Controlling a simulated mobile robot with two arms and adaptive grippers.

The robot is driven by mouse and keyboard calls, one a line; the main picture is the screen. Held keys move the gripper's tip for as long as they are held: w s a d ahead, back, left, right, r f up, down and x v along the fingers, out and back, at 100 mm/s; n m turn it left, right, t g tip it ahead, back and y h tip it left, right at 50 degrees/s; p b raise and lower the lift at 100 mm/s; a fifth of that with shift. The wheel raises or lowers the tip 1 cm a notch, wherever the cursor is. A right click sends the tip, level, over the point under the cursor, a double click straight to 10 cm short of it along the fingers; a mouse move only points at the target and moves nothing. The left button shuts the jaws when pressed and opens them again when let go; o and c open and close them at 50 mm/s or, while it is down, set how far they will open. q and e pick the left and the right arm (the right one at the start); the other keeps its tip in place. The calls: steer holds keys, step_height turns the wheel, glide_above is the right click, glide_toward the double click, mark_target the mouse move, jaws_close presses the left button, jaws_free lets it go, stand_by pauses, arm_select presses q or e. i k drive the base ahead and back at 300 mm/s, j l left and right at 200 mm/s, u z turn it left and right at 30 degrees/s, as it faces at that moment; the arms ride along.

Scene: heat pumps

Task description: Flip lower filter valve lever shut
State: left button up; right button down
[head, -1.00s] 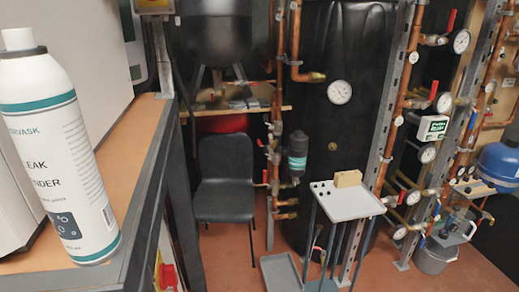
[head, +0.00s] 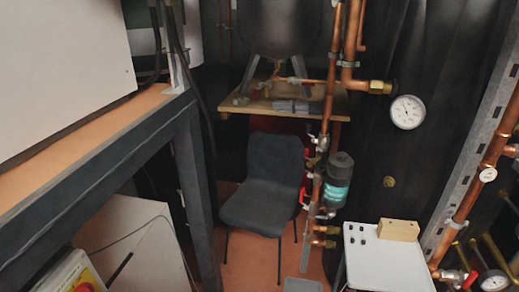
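The black filter (head: 337,180) with a teal label sits on the vertical copper pipe in the middle right of the head view. A red lever (head: 306,152) shows on the pipe just above and left of the filter. A lower red lever with a pale end (head: 304,198) is at the pipe left of the filter's base; its exact angle is hard to tell. Brass fittings (head: 325,237) stick out below it. Neither of my grippers is in view.
A dark chair (head: 262,185) stands directly left of the filter pipe. A grey tray (head: 385,262) with a small wooden block (head: 398,230) is in front and to the right. A workbench (head: 90,150) fills the left side. A gauge (head: 407,112) is on the black tank.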

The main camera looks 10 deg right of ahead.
mark_target(304, 167)
steer(key=i+l+u, duration=0.65)
steer(key=i, duration=0.15)
